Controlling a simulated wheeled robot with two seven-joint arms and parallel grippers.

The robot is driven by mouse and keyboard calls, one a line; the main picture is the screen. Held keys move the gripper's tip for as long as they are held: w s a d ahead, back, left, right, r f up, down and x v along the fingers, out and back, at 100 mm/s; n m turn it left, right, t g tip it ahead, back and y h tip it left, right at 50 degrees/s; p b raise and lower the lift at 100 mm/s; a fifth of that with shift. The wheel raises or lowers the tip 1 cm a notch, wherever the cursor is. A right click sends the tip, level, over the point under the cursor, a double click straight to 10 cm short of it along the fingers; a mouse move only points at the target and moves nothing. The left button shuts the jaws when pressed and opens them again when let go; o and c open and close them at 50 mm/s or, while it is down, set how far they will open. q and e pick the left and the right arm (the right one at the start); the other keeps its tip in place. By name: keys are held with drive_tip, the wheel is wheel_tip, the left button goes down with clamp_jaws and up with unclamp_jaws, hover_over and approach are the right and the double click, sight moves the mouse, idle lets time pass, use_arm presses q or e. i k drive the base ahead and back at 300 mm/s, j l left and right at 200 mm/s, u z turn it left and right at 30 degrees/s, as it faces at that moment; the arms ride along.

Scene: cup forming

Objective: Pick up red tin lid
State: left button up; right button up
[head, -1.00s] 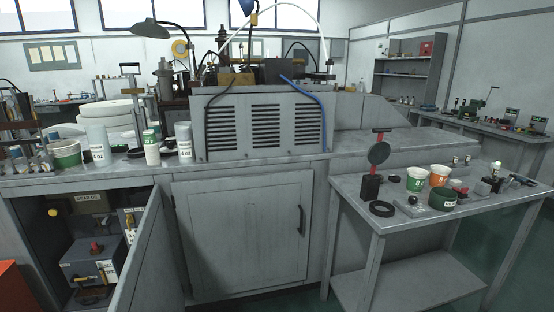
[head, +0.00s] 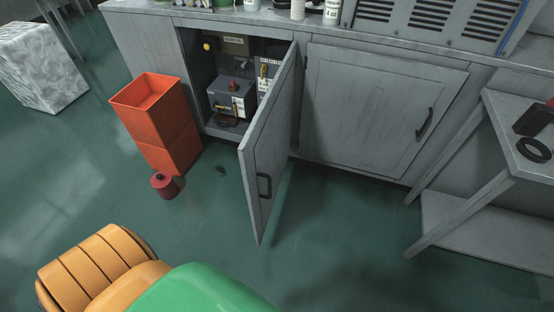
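A small dark red tin (head: 167,190) stands on the green floor in front of the orange bin. Its round red top (head: 163,179) has a small dark spot in the middle; I take this top to be the red tin lid, but I cannot tell whether it is a separate piece. Neither of my grippers shows in the head view.
An orange bin (head: 157,130) stands beside the open cabinet. The cabinet door (head: 268,145) juts out over the floor. A grey side table (head: 525,110) with a black ring (head: 533,149) is at the right. A marbled white block (head: 42,70) stands at the far left.

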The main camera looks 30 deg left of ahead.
sight(161, 179)
drive_tip(key=u, duration=2.3)
drive_tip(key=i+j, duration=0.1)
drive_tip(key=i, duration=0.25)
drive_tip(key=i+j, duration=0.1)
drive_tip(key=i, duration=0.3)
